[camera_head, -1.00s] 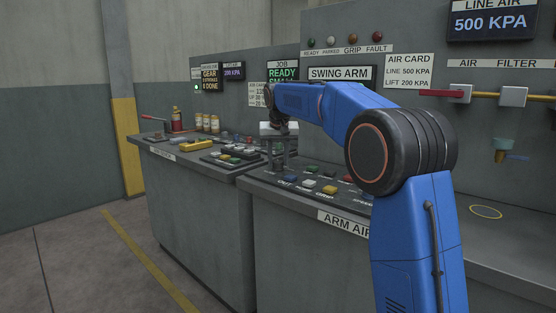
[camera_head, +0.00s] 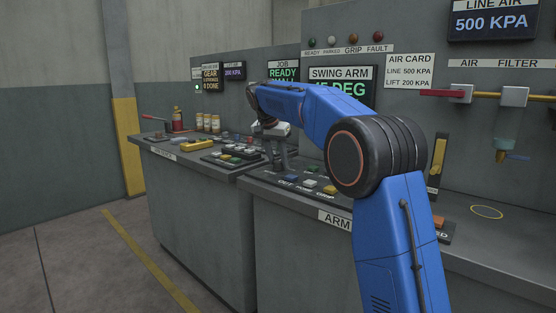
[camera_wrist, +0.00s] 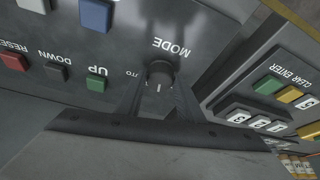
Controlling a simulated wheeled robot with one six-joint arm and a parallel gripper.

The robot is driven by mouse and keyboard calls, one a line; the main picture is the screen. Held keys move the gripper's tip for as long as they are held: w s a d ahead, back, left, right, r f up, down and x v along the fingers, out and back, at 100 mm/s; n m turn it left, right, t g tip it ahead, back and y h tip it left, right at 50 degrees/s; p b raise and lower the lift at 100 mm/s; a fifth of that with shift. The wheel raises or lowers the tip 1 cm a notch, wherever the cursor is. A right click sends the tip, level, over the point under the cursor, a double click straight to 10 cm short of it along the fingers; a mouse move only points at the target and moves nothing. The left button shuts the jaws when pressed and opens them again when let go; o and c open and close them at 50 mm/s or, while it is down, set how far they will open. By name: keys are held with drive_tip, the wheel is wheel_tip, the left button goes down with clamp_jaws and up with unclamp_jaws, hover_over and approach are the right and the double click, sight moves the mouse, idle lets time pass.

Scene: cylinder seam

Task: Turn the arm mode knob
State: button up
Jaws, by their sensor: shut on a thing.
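The dark round mode knob (camera_wrist: 160,70) shows in the wrist view beside the upside-down MODE label, with a short pale mark on its side. My gripper (camera_wrist: 160,90) is shut on the mode knob, its dark fingers reaching up from the bottom of the picture. A partly covered label ending in "TO" sits left of the knob. In the head view my gripper (camera_head: 277,160) points down at the left end of the arm panel. The knob cannot be made out there.
Green UP (camera_wrist: 96,82), dark DOWN (camera_wrist: 56,73) and red RESET (camera_wrist: 14,62) buttons lie left of the knob. A keypad (camera_wrist: 255,118) is close on the right. The swing arm display (camera_head: 341,88) reads partly "5 DEG". The floor at left is clear.

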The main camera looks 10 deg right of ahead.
drive_tip(key=shift+m+g+h, duration=0.3)
drive_tip(key=shift+m, duration=0.9)
drive_tip(key=o, duration=1)
drive_tip(key=shift+o, duration=0.2)
drive_tip(key=v, duration=1.7)
drive_tip(key=shift+r, duration=0.2)
drive_tip(key=shift+a, duration=0.1)
